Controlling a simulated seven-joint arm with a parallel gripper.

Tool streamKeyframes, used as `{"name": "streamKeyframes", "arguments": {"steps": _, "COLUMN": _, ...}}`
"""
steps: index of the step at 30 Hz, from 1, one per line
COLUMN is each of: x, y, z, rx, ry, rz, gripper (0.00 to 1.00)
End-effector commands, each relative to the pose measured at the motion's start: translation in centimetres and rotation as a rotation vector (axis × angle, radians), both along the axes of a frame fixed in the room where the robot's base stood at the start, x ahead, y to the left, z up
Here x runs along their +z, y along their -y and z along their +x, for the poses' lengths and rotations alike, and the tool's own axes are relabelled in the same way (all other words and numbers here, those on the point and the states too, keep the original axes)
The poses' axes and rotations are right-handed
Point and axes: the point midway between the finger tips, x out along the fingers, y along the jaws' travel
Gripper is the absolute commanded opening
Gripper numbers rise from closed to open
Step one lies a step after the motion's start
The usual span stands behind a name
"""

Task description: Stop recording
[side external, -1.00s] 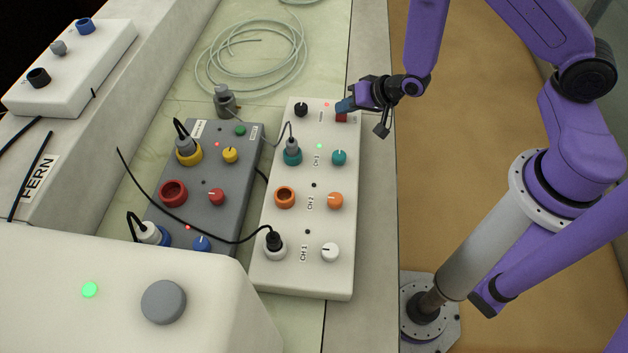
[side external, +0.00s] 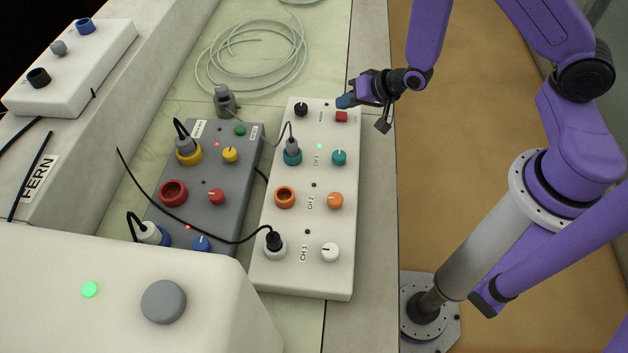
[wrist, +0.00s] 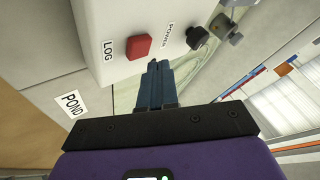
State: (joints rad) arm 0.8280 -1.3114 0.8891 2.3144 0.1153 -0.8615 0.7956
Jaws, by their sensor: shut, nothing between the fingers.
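The white control box (side external: 262,262) stands on the bench, with a red square button (side external: 341,117) at its far right corner. In the wrist view the red button (wrist: 139,46) sits beside a LOG label (wrist: 107,50). My gripper (side external: 345,101) is shut and empty, just above and beyond the button and apart from it. In the wrist view its blue fingertips (wrist: 154,64) are together, close beside the button. A black knob (side external: 301,110) is on the same end of the box, near a POWER label (wrist: 168,36) in the wrist view.
A grey control box (side external: 196,209) with cables and coloured knobs stands to the left. A black cable (side external: 180,220) crosses over to the white box. Coiled clear tubing (side external: 250,60) lies behind. A larger white unit (side external: 110,310) fills the front left.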

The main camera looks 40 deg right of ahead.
Motion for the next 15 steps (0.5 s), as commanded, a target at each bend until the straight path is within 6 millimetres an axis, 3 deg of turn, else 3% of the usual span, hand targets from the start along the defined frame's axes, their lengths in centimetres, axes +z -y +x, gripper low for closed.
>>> {"name": "streamKeyframes", "arguments": {"steps": 8, "x": 0.1, "y": 0.0, "z": 0.0, "rx": 0.0, "ry": 0.0, "rz": 0.0, "gripper": 0.0}}
{"name": "streamKeyframes", "arguments": {"steps": 15, "x": 2.0, "y": 0.0, "z": 0.1, "rx": 0.0, "ry": 0.003, "rz": 0.001, "gripper": 0.0}}
